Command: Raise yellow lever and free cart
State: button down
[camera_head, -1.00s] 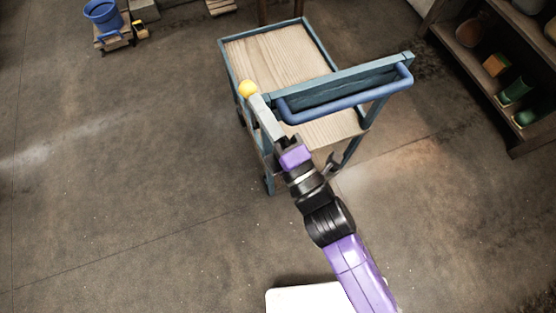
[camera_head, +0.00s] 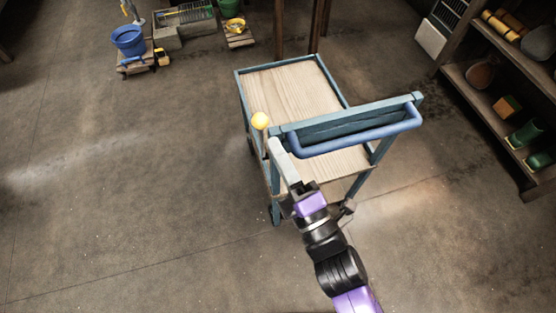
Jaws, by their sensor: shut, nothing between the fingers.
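The blue-framed cart (camera_head: 243,88) stands upright on the floor, with a pale wooden top and a blue handle bar (camera_head: 362,139) on its near side. The yellow round knob of the lever (camera_head: 260,121) is at the cart's near left corner. A pale grey bar (camera_head: 284,163) slants from just below the knob down to my gripper; I cannot tell whether it belongs to the lever. My gripper (camera_head: 301,188) is shut and empty, below and to the right of the knob, apart from it. The fingertips are small and partly hidden; contact with the bar is unclear.
Shelves (camera_head: 482,93) with pots and boots stand at the right. A blue bucket (camera_head: 129,42) on a low pallet and a rack (camera_head: 183,16) stand at the back left. Wooden posts (camera_head: 297,25) rise behind the cart. The floor to the left is clear.

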jog(key=v, duration=0.5)
jog(key=shift+s+b, duration=0.15)
jog(key=shift+b, duration=0.25)
jog(key=s+d+m+g+h, duration=0.2)
jog(key=s+d+m+h, duration=0.2)
jog(key=s+d+m, duration=0.4)
jog(key=s+d+f+m+g+h, duration=0.1)
jog(key=s+d+m+g+h, duration=0.1)
jog(key=s+d+m+h, duration=0.3)
jog(key=s+d+m, duration=0.4)
jog(key=s+m, duration=0.5)
jog(key=m, duration=0.2)
jog(key=shift+f+h+p, duration=0.3)
jog(key=shift+f, duration=0.05)
